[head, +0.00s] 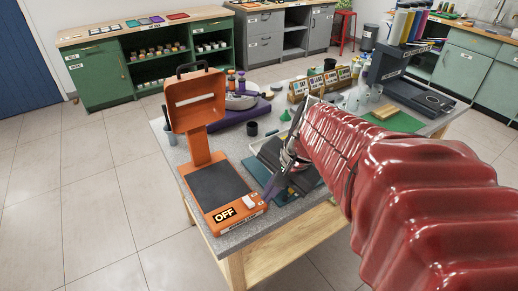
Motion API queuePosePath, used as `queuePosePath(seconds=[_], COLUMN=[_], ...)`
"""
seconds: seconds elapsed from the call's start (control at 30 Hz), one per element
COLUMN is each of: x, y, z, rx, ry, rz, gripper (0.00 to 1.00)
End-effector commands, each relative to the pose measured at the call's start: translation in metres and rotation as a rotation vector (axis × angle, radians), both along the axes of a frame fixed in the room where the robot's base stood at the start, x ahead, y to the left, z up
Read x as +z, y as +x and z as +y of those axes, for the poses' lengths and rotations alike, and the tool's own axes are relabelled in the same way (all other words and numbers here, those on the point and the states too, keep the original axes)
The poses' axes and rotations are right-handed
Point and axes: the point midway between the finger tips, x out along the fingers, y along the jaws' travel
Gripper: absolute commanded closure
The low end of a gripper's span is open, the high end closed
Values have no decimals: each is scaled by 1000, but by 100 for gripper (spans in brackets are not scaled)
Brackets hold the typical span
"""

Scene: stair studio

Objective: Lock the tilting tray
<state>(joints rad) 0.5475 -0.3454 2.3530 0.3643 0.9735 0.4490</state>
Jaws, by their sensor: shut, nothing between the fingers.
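A dark grey tray (257,170) with a teal base lies at the table's front, just right of the orange lamp; I take it to be the tilting tray. One of its panels looks slanted, but its lock is too small or hidden to make out. My red-sleeved arm comes in from the right, and my gripper (270,187) points down over the tray's left front part. The gripper is shut and empty. My arm and gripper hide part of the tray, and I cannot tell whether the fingertips touch it.
An orange warming lamp (199,118) marked OFF stands close on the left. Behind are a black cup (252,129), a purple scale (238,112), labelled boxes (318,82) and a grey machine (402,72). A green mat (398,121) lies at the right. The floor at left is clear.

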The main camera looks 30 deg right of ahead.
Motion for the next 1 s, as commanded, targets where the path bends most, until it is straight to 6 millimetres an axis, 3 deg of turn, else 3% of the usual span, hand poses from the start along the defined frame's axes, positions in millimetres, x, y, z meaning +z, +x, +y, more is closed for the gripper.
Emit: queuePosePath(seconds=[0.37, 0.7, 0.83, 1.0], x=[-30, -58, -66, -70], y=[3, -16, -26, -31], z=[-89, -177, -202, -214], rx=[-601, -1120, -1255, -1325], ry=[333, 648, 738, 787], rz=[73, 95, 93, 91], gripper=[100, 100, 100, 100])
